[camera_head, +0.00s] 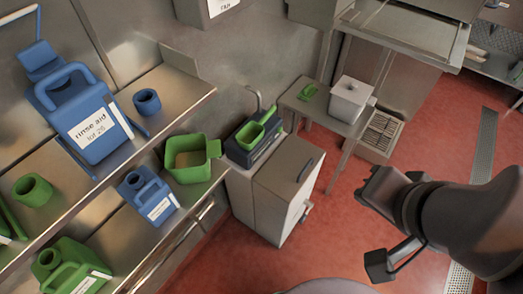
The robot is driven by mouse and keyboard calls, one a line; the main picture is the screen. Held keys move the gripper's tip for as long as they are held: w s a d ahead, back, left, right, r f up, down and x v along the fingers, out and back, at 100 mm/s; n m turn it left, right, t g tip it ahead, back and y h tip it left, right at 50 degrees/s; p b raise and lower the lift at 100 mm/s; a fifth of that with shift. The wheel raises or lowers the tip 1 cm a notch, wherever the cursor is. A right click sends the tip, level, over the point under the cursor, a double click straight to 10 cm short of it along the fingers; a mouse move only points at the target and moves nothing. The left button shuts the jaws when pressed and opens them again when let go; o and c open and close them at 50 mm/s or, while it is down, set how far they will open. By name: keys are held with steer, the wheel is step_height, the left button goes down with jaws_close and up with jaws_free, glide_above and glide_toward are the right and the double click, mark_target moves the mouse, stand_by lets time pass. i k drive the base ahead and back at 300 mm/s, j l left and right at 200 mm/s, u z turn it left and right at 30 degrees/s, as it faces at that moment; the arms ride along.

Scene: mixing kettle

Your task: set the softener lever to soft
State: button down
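A grey metal cabinet (275,193) stands on the red floor in the middle of the view. A dark bar like a lever (305,169) lies on its top, near the right edge. A grey handle (306,211) sticks out on its front side. I see no readable soft mark, so I cannot tell which of these is the softener lever or its setting. My gripper (370,186) is at the right, dark and apart from the cabinet, with red floor behind it. Its fingertips are too unclear to tell whether they are open or shut.
Left shelves hold a blue rinse aid jug (87,118), a smaller blue jug (146,193) and green containers (190,160). A green scoop (257,131) sits in a dark tray beside the cabinet. Red floor is clear between cabinet and gripper.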

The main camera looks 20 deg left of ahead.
mark_target(305, 216)
steer(key=k+l+u, duration=0.25)
steer(key=l+u, duration=0.2)
steer(key=k+l+u, duration=0.7)
steer(key=l+u, duration=0.2)
steer(key=i+l, duration=0.65)
steer(key=l, duration=0.15)
steer(key=j+z, duration=0.1)
steer(key=j, duration=0.3)
steer(key=i+j+z, duration=0.1)
steer(key=j, duration=0.3)
steer(key=i+l, duration=0.25)
steer(key=i, duration=0.15)
